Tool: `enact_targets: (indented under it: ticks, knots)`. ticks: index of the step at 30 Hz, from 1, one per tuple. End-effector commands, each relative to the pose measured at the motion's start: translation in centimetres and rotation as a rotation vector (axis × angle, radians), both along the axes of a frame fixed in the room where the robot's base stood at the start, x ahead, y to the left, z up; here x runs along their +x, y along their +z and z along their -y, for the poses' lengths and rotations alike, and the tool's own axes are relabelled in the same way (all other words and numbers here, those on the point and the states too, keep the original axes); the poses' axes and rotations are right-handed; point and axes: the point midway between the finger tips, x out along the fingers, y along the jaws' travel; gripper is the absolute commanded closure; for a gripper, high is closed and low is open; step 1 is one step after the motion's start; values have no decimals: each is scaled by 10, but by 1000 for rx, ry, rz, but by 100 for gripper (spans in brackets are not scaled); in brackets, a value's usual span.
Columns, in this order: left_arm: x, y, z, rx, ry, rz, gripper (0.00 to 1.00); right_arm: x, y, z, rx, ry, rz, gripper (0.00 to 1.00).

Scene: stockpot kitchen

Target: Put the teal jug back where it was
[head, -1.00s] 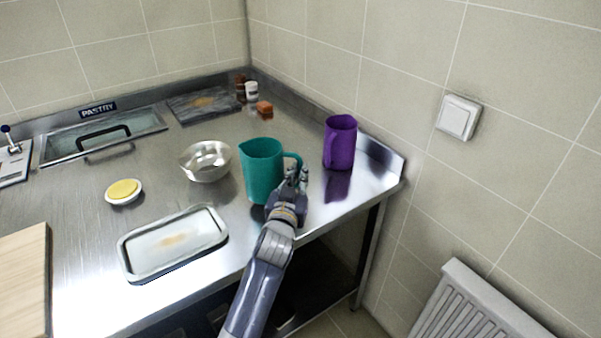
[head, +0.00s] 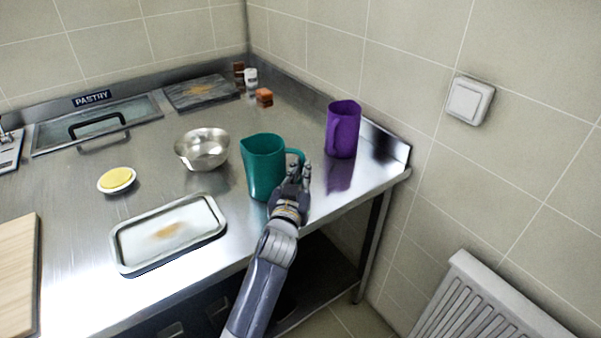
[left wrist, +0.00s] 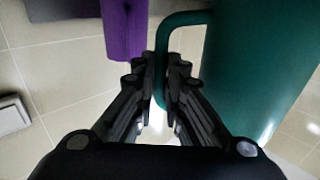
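The teal jug (head: 264,168) is upright over the right part of the steel counter, near its front edge, with its handle to the right. I cannot tell whether its base touches the counter. My left gripper (head: 298,172) is at the handle. In the left wrist view the teal jug (left wrist: 262,65) fills the right side, and its handle runs between the fingers of my left gripper (left wrist: 160,68), which are closed around it. The purple jug (head: 342,130) stands to the right and behind. My right gripper is not in view.
A metal bowl (head: 203,150) stands left of the teal jug. Small jars (head: 251,79) and an orange-brown block (head: 264,97) are at the back.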

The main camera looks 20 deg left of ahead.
Motion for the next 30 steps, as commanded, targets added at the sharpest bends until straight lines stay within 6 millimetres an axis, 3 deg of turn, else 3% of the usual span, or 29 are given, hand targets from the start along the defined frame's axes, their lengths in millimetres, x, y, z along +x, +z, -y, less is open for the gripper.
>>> enact_targets:
  ticks: [1,3,9,15,20,30]
  knots:
    - [0,-1,0,-1,0,-1,80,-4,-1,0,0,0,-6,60]
    - [0,-1,0,-1,1,-2,69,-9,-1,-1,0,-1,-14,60]
    - [0,0,0,0,0,-1,69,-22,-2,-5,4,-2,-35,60]
    - [0,6,0,0,1,0,69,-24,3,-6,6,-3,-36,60]
    - [-21,1,2,-2,1,-1,69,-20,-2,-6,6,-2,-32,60]
    - [-88,1,9,-2,1,-2,69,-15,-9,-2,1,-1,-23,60]
